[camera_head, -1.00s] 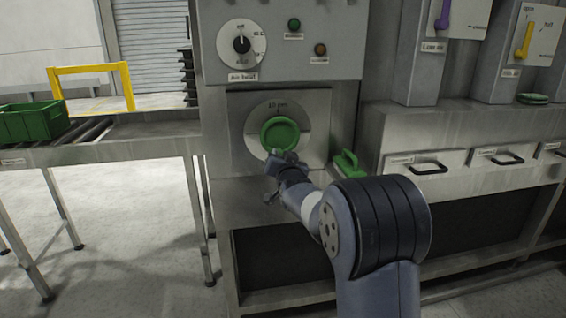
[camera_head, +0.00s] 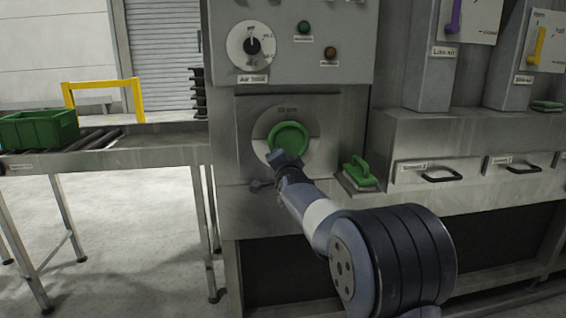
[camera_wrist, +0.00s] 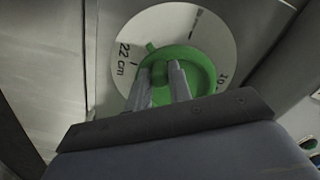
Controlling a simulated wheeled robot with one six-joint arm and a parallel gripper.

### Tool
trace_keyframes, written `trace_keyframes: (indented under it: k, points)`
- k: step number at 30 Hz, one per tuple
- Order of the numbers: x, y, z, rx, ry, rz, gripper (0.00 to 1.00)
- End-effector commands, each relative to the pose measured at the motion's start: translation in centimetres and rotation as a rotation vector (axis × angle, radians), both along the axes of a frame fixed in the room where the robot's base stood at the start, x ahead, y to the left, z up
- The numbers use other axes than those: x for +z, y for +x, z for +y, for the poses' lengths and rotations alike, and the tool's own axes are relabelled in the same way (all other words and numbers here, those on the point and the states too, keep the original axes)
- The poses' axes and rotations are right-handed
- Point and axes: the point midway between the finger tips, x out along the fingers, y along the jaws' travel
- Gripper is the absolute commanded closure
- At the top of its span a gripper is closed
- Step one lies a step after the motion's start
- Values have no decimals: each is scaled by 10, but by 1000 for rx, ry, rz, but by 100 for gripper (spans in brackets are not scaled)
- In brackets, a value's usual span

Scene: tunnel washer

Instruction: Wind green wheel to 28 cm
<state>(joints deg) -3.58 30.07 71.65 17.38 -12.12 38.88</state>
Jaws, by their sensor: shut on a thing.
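The green wheel (camera_head: 289,141) sits on a pale round dial (camera_head: 262,124) on the machine's front panel. The wrist view shows the wheel (camera_wrist: 206,68) close up, with a small green tab on its edge near a mark on the dial (camera_wrist: 190,22) that reads "22 cm". A second label starting with "10" is partly hidden by the rim. My gripper (camera_head: 284,162) is at the wheel's lower edge. In the wrist view its two fingers (camera_wrist: 160,82) are shut on the wheel's green part and hide some of it.
A green-handled block (camera_head: 359,172) rests on the ledge right of the wheel. A black knob (camera_head: 252,46) and two buttons are above. Drawers with black handles (camera_head: 442,176) are to the right. A green crate (camera_head: 40,130) stands on rollers at left.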

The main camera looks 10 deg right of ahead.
Motion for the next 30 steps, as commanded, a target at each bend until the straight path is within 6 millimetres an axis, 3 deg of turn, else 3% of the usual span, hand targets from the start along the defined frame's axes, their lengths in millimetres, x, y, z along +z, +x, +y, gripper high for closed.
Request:
trace_keyframes:
  k: [12, 13, 20, 30]
  points:
    - [4, 0, 3, 4, 6, -7, 100]
    - [4, 0, 3, 4, 6, -7, 79]
    - [3, 0, 2, 3, 6, -6, 60]
    - [2, -3, 1, 1, 6, -4, 59]
